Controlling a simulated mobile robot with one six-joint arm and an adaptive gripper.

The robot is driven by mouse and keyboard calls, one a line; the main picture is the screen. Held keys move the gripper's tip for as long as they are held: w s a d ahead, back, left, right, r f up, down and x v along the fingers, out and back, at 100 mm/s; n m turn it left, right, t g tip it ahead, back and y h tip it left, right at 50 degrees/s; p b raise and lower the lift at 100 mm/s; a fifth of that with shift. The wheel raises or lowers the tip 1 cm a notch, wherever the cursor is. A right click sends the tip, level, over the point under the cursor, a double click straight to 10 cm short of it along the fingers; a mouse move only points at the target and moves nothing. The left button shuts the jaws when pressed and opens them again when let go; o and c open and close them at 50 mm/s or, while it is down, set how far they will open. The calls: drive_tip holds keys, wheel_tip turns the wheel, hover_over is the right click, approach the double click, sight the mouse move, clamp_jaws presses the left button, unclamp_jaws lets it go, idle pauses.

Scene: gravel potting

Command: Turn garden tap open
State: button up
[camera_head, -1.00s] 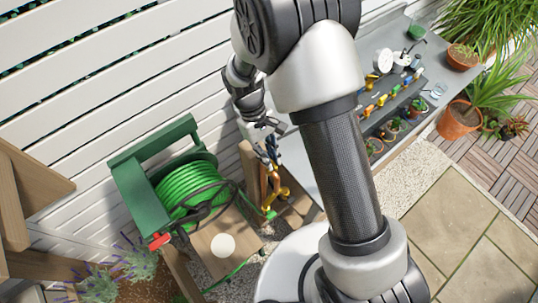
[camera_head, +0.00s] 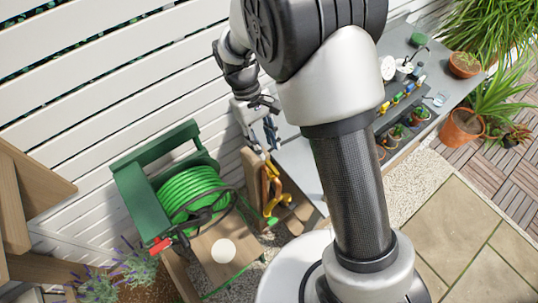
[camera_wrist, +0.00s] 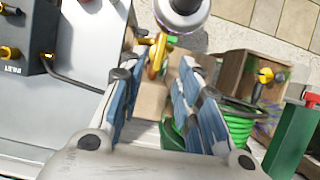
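A brass-yellow garden tap (camera_head: 277,184) is fixed to a short wooden post (camera_head: 252,172) beside the hose reel, with a green fitting near its lower end. In the wrist view, what appears to be the tap (camera_wrist: 156,56) shows beyond and between my fingertips. My gripper (camera_head: 262,143) is just above and slightly left of the tap, apart from it. Its blue-padded fingers (camera_wrist: 163,70) are spread with nothing between them. I cannot tell which way the tap handle is set.
A green hose reel (camera_head: 190,190) stands left of the post, against the white slatted fence (camera_head: 90,120). A grey bench (camera_head: 300,165) with colourful-handled tools and small pots extends right. A low wooden platform (camera_head: 195,250) with a pale disc lies below the reel.

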drive_tip(key=shift+v, duration=2.2)
